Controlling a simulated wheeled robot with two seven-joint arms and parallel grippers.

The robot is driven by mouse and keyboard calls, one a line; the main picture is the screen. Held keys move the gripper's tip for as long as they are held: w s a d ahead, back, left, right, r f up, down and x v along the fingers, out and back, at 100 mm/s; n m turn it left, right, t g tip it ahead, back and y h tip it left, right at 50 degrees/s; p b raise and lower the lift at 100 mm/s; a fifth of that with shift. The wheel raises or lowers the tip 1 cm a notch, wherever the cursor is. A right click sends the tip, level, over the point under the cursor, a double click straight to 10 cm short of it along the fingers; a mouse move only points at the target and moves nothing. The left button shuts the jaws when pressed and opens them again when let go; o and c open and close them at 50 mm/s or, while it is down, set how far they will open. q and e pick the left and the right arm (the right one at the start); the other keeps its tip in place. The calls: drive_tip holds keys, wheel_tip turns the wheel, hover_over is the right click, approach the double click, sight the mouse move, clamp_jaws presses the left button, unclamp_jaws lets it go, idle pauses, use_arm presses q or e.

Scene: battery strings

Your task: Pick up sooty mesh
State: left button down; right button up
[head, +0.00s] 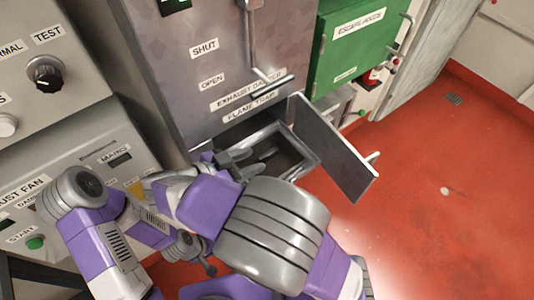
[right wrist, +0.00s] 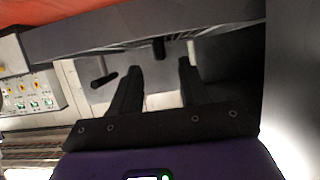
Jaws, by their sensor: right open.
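Below the "FLAME TRAP" label, the housing is open. A light grey rectangular frame (head: 312,158) shows there with a dark inside, partly hidden by my right gripper. I cannot tell whether this frame is the sooty mesh or its holder; no mesh pattern is clear. My right gripper (head: 252,157) is at the left part of the frame. In the right wrist view, its two dark fingers (right wrist: 158,82) are apart with nothing clearly between them. A small dark knob (right wrist: 159,48) shows just beyond them. Left arm links show at the left, but I cannot make out the left gripper.
A grey door (head: 335,150) with a handle stands swung open at the right of the housing. A lever (head: 270,80) sticks out above. A panel with knobs and buttons (head: 45,75) is at the left.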

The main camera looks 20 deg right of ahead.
sight(265, 155)
drive_tip(key=b+x, duration=0.1)
drive_tip(key=x, duration=0.4)
drive_tip(key=shift+d, duration=0.1)
drive_tip(key=shift+r, duration=0.1)
clamp_jaws()
